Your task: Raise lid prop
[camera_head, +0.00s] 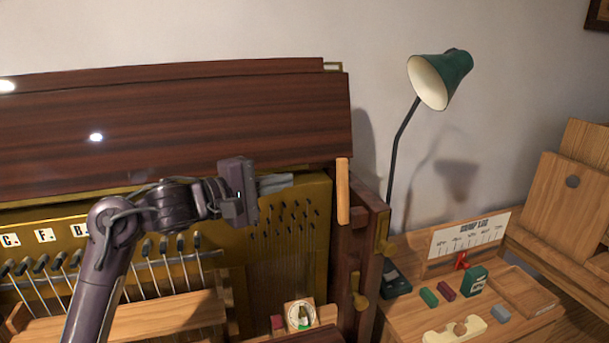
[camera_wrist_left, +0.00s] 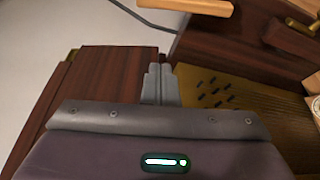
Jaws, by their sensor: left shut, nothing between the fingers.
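The lid prop (camera_head: 343,192) is a light wooden bar. It stands upright at the right end of the piano, with its top by the lower right corner of the dark wooden lid (camera_head: 180,115). The prop also shows at the top edge of the left wrist view (camera_wrist_left: 190,5), where part of it is cut off. My left gripper (camera_head: 288,181) is shut and empty, just below the lid's lower edge and left of the prop, with a gap between them. Its grey fingers lie together in the left wrist view (camera_wrist_left: 160,72). My right gripper is not in view.
The brass plate with tuning pins (camera_head: 283,228) lies below my left gripper. A green lamp (camera_head: 440,80) stands behind the right side table (camera_head: 400,325), which holds several small blocks. Brass knobs stick out from the piano's right side post (camera_head: 368,270).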

